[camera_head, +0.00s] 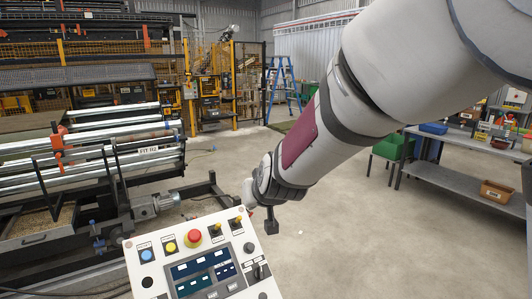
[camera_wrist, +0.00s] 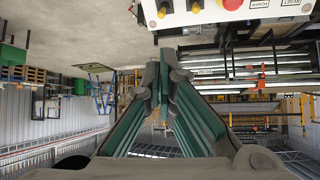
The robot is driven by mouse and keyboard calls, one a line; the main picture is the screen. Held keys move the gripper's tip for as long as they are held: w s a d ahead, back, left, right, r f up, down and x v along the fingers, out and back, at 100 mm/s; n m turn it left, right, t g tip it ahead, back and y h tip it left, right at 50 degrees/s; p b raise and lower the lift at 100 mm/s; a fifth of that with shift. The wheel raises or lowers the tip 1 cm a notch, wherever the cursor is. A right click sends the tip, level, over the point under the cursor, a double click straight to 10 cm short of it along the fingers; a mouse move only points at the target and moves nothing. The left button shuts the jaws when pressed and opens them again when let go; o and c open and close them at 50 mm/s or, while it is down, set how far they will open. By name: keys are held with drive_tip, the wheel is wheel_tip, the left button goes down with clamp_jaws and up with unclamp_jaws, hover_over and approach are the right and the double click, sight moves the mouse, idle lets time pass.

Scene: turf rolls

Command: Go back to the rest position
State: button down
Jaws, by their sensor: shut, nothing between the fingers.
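My gripper (camera_wrist: 163,62) shows in the wrist view with its two green-lined fingers brought together at the tips and nothing between them. In the head view my arm reaches down from the upper right, and its wrist end is just behind the upper right of the control panel (camera_head: 240,227). The fingers are not clear in that view. The white panel carries a red mushroom button (camera_head: 194,236), a blue and a yellow button, switches and a dark screen. The wrist view is upside down and shows the panel (camera_wrist: 183,20) at the top edge, beyond the fingertips. I cannot tell the exact gap.
A roller machine (camera_head: 120,153) stands at the left, with yellow fencing (camera_head: 247,75) behind. A blue stepladder (camera_head: 283,85) stands at the back. A grey workbench (camera_head: 460,180) with bins is at the right. The concrete floor (camera_head: 340,235) between is clear.

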drive_tip(key=s+d+r+m+g, duration=0.1)
drive_tip(key=s+d+r, duration=0.2)
drive_tip(key=s+d, duration=0.35)
drive_tip(key=s+d+r+m+g, duration=0.1)
drive_tip(key=s+d+r, duration=0.3)
drive_tip(key=s+d, duration=0.25)
drive_tip(key=s+d+h, duration=0.1)
drive_tip(key=s+d, duration=0.2)
drive_tip(key=s, duration=0.3)
drive_tip(key=s+d+m+g+h, duration=0.1)
drive_tip(key=s+d, duration=0.2)
drive_tip(key=s, duration=0.3)
drive_tip(key=s+d+g+h, duration=0.1)
drive_tip(key=s+d, duration=0.2)
drive_tip(key=s, duration=0.3)
drive_tip(key=shift+s+f, duration=0.2)
drive_tip(key=shift+f, duration=0.1)
drive_tip(key=shift+a, duration=0.1)
